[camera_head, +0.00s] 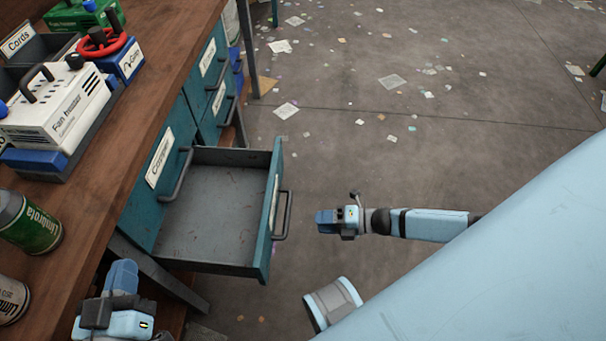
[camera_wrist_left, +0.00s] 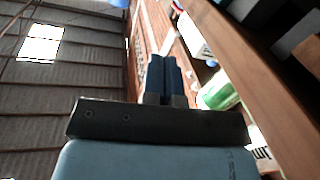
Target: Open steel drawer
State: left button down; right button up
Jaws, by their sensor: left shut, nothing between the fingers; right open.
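A teal drawer with a grey inside (camera_head: 215,205) stands pulled out and empty below a closed drawer labelled Copper (camera_head: 160,157). The open drawer's front (camera_head: 268,215) carries a dark bar handle (camera_head: 284,215) and a label seen too edge-on to read. I cannot tell which drawer is the steel one. My right gripper (camera_head: 324,222) is open, just right of that handle and apart from it, pointing at it. My left gripper (camera_head: 122,275) is shut and empty at the lower left, beside the bench; its fingers are together in the left wrist view (camera_wrist_left: 164,78).
Two more closed teal drawers (camera_head: 207,55) (camera_head: 218,97) sit farther along; their labels are hard to read. The wooden bench top (camera_head: 130,100) holds a fan heater box (camera_head: 60,105), a red-wheeled device (camera_head: 105,45) and a green can (camera_head: 30,222). The floor beyond has scattered paper.

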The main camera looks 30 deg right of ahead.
pick_arm(q)
jog(key=shift+a+f+g+y, duration=0.25)
jog(key=shift+f+g+y, duration=0.05)
jog(key=shift+f, duration=0.35)
pick_arm(e)
jog(key=v, duration=0.3)
pick_arm(q)
jog(key=shift+s+d, duration=0.1)
jog(key=shift+d, duration=0.05)
